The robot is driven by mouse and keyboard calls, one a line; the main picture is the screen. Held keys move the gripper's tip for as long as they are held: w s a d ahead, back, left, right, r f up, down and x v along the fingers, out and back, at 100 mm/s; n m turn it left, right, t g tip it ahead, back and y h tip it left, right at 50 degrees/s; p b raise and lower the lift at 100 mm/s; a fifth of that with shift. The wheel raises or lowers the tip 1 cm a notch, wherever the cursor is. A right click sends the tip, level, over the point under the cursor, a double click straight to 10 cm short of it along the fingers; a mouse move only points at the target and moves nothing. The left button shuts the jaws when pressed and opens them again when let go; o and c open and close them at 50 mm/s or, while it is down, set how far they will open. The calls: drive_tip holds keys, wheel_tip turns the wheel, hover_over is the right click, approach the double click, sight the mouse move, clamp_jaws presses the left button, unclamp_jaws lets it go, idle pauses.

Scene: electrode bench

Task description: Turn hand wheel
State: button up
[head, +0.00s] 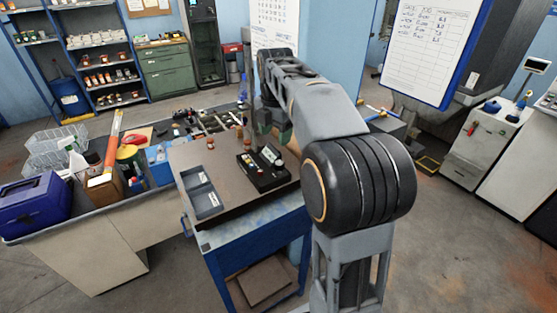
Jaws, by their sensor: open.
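My gripper (272,130) is seen small and from behind, over the far right part of the brown bench top (215,160). Its jaws look open, and I see nothing held between them. A black box-like device (262,168) with small light and coloured parts on top sits on the bench, nearer to me than the gripper. I cannot make out a hand wheel; it may be too small or hidden behind my arm. My arm covers the right edge of the bench.
A grey two-part tray (201,192) lies at the bench's left. A whiteboard (435,45) hangs at upper right. The bench top between tray and device is mostly clear.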

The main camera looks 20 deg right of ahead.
sight(279, 163)
drive_tip(key=w+d+n+g, duration=0.1)
drive_tip(key=w+d+n, duration=0.2)
drive_tip(key=w+n, duration=0.15)
drive_tip(key=shift+n, duration=0.55)
drive_tip(key=f, duration=0.4)
drive_tip(key=f+p, duration=0.1)
drive_tip(key=f, duration=0.4)
drive_tip(key=s+f, duration=0.1)
drive_tip(key=f, duration=0.3)
drive_tip(key=shift+f+p, duration=0.35)
drive_tip(key=shift+f, duration=0.05)
drive_tip(key=shift+c, duration=0.3)
drive_tip(key=c, duration=0.9)
drive_tip(key=shift+o, duration=0.2)
